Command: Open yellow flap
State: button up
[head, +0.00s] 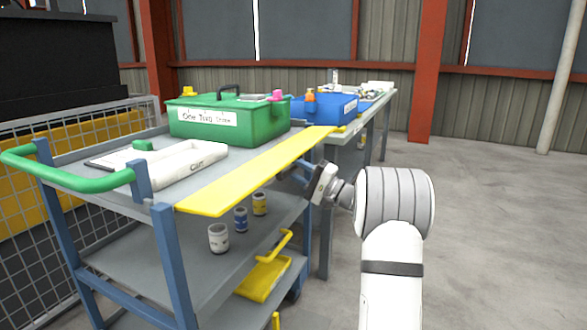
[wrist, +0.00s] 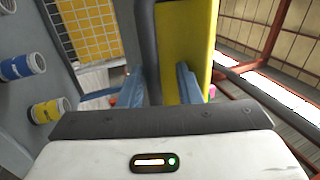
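The yellow flap (head: 262,170) is a long flat panel along the near side of the cart's top shelf, sticking out about level. My gripper (head: 308,180) is beside the cart, just below the flap's far half. In the wrist view the two blue fingers of my gripper (wrist: 160,84) stand apart with a gap between them. The flap (wrist: 188,35) shows as a yellow slab behind the right finger and part of the gap, with a dark edge or bar on its left. I cannot tell whether a finger touches it.
The grey cart top (head: 115,178) holds a green box (head: 225,133) and a white tray (head: 180,172). A blue box (head: 335,110) stands beyond. Cans (head: 219,238) and a yellow tray (head: 262,280) are on lower shelves. The floor (head: 490,220) at right is clear.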

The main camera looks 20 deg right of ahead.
jog(key=p+v, duration=0.1)
jog(key=v, duration=0.5)
jog(key=shift+s+d+f, duration=0.2)
jog(key=shift+s+d, duration=0.05)
jog(key=shift+c, duration=0.2)
